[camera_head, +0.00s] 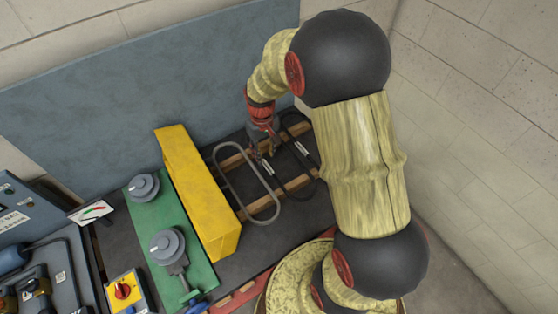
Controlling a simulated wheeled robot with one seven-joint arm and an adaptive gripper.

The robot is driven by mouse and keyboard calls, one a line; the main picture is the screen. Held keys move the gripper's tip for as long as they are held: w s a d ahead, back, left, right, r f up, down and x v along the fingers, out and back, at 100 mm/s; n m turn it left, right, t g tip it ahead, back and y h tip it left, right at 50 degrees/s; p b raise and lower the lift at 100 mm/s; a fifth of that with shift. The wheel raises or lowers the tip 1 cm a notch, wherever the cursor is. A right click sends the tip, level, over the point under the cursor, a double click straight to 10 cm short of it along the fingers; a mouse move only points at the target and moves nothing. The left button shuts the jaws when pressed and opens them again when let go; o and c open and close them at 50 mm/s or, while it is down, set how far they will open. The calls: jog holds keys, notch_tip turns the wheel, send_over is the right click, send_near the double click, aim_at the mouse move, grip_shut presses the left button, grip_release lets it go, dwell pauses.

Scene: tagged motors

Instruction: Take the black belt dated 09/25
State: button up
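Black belts (283,181) lie on a wooden rack at the middle of the head view. Small white tags (300,148) show on them, but the dates are too small to read. My arm partly covers this area, so I cannot tell how many black belts there are. A grey belt loop (227,183) lies just to their left. My gripper (264,154) points down over the rack, at the upper part of the belts. Its fingertips are close to the grey loop and a black belt. I cannot tell whether it touches or holds either.
A yellow block (197,190) stands left of the rack. Beyond it, a green board (160,217) carries two grey pulleys (167,246). A yellow box with a red knob (123,291) sits at lower left. A blue-grey panel (150,85) rises behind the table.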

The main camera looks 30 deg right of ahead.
aim_at(266, 164)
notch_tip(266, 164, down, 5)
jog(key=shift+r+b, duration=0.1)
jog(key=shift+b, duration=0.75)
jog(key=shift+c, duration=0.3)
grip_shut()
